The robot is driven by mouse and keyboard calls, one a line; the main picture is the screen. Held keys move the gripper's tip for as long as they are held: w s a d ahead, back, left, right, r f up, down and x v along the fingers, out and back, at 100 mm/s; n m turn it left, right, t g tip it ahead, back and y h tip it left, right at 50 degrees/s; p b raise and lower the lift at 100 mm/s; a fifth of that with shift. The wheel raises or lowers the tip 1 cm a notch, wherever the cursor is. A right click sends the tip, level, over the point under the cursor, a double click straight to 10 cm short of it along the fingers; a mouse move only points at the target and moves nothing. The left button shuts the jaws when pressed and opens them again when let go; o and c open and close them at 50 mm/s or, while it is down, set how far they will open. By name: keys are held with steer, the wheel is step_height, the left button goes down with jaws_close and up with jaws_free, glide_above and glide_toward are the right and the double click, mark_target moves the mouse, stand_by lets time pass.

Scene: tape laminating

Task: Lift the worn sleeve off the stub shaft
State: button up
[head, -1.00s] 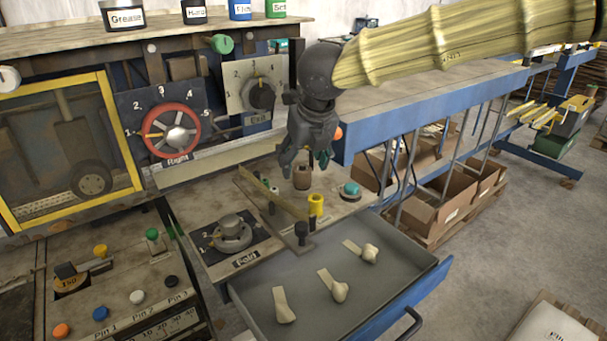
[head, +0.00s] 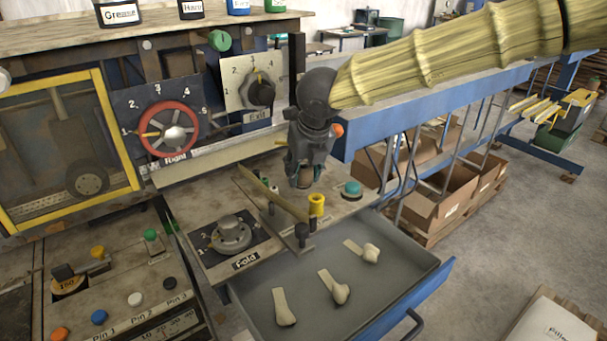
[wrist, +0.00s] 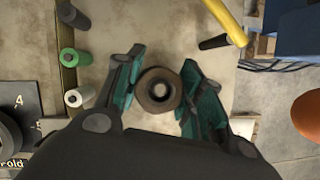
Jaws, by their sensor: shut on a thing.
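The worn sleeve (wrist: 148,99) is a brown ring seen from above in the wrist view, with the pale round end of the stub shaft (wrist: 160,90) in its middle. In the head view the sleeve (head: 305,182) is mostly hidden behind the fingers. My gripper (head: 305,178) points down over it, with one finger on each side. In the wrist view my gripper (wrist: 160,95) has teal-padded fingers shut on the sleeve. The sleeve is around the shaft. I cannot tell whether it has risen.
A yellow sleeve (head: 316,205) stands just in front, and a teal button (head: 351,188) is to the right. The open drawer (head: 400,285) below holds several pale bone-shaped pieces. A red handwheel (head: 168,130) is at the left.

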steer(key=shift+w+r, duration=0.1)
steer(key=shift+r, duration=0.05)
step_height(320, 180, up, 10)
steer(key=shift+f+b, duration=0.15)
steer(key=shift+b, duration=0.5)
